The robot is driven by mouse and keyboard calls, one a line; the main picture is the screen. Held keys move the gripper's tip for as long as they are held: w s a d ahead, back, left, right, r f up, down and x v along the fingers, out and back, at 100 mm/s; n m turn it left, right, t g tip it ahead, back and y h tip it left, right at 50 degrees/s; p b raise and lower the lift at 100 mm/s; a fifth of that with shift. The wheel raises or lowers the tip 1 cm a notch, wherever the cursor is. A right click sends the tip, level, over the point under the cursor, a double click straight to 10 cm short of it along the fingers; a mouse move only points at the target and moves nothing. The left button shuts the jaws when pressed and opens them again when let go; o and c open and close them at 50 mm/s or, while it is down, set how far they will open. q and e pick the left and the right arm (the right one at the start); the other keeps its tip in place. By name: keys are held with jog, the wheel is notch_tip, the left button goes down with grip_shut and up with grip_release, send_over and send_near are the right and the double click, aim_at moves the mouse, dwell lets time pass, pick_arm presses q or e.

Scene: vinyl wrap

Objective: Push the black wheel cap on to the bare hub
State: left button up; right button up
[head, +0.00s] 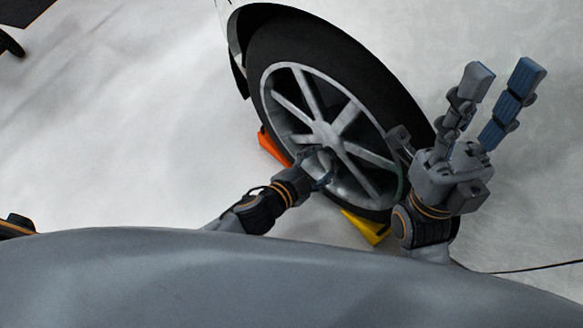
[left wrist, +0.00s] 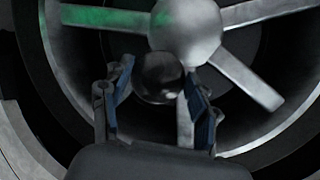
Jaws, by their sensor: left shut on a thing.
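The wheel (head: 345,112) has a black tyre and silver spokes, and its bare hub (head: 328,135) is at the middle. In the left wrist view the hub (left wrist: 187,28) is a pale round boss just above and right of the cap. My left gripper (head: 321,172) is in front of the lower spokes, below the hub. It is shut on the black wheel cap (left wrist: 160,78), a dark, shiny round piece between its two fingers. The cap is apart from the hub's centre in the picture; the depth gap cannot be told. My right gripper (head: 500,85) is open and empty, fingers pointing up, right of the wheel.
An orange wedge (head: 272,148) and a yellow wedge (head: 366,228) sit at the wheel's foot. A white car body edge (head: 232,35) shows at the tyre's upper left. The pale floor (head: 120,120) to the left is mostly clear.

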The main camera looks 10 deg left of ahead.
pick_arm(q)
jog(key=a+f+n+t+y, duration=0.2)
jog(key=a+f+n, duration=0.1)
jog(key=a+f, duration=0.25)
jog(key=w+d+b, duration=0.2)
jog(key=w+d, duration=0.1)
jog(key=w, duration=0.2)
jog(key=shift+w+d+r+b, duration=0.3)
jog(key=shift+d+r, duration=0.1)
jog(key=shift+a+f, duration=0.1)
jog(key=shift+f, duration=0.05)
dwell(0.6)
jog(key=shift+w+d+p, duration=0.55)
jog(key=shift+w+d, duration=0.05)
jog(key=shift+w, duration=0.25)
dwell(2.3)
jog(key=o, duration=1.1)
